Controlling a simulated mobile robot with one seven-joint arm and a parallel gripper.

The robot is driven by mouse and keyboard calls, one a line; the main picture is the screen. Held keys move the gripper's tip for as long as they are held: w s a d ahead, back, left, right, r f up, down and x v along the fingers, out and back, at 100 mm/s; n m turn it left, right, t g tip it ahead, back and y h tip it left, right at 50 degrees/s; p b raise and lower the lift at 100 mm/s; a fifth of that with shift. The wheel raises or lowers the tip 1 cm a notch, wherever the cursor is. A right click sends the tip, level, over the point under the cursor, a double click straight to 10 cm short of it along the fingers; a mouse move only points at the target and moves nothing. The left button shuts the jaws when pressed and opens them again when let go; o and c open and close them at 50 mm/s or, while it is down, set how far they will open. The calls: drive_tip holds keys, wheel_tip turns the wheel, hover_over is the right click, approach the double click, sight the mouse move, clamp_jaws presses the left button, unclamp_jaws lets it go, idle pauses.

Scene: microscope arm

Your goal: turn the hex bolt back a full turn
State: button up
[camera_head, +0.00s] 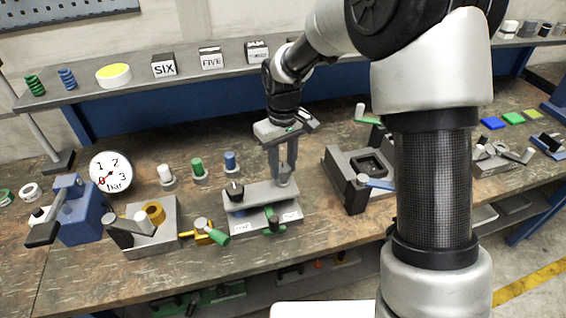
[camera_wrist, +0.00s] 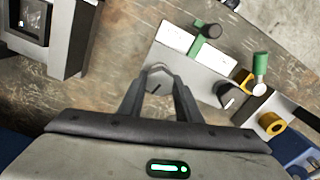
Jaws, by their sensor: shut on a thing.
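The grey hex bolt (camera_wrist: 159,76) shows between my fingertips in the wrist view. It sits at the right end of a grey block (camera_head: 254,193) on the bench. My gripper (camera_head: 284,172) points down over that end of the block, its two fingers on either side of the bolt head. In the wrist view my gripper (camera_wrist: 158,92) is shut on the bolt. The fingers hide part of the bolt in the head view. Its thread is hidden.
A black knob (camera_head: 235,190) stands on the same block's left end, with a green-handled valve (camera_head: 273,222) in front. A dark-windowed fixture (camera_head: 366,167) stands to the right. A pressure gauge (camera_head: 111,173) and a yellow-ringed block (camera_head: 152,226) stand left.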

drive_tip(key=n+p, duration=0.1)
drive_tip(key=n, duration=0.3)
drive_tip(key=shift+s+f+n, duration=0.1)
drive_tip(key=shift+n, duration=0.2)
drive_tip(key=n+p, duration=0.2)
drive_tip(key=n, duration=0.3)
drive_tip(key=n+p, duration=0.2)
drive_tip(key=n, duration=0.3)
drive_tip(key=n+p, duration=0.2)
drive_tip(key=n, duration=0.2)
drive_tip(key=shift+n+p, duration=0.3)
drive_tip(key=shift+p, duration=0.05)
drive_tip(key=n, duration=0.4)
drive_tip(key=shift+f+p, duration=0.1)
drive_tip(key=shift+p, duration=0.3)
drive_tip(key=n, duration=0.5)
drive_tip(key=shift+n, duration=0.4)
drive_tip(key=n, duration=0.4)
drive_tip(key=shift+n, duration=0.3)
drive_tip(key=n, duration=0.4)
drive_tip(key=shift+n, duration=0.3)
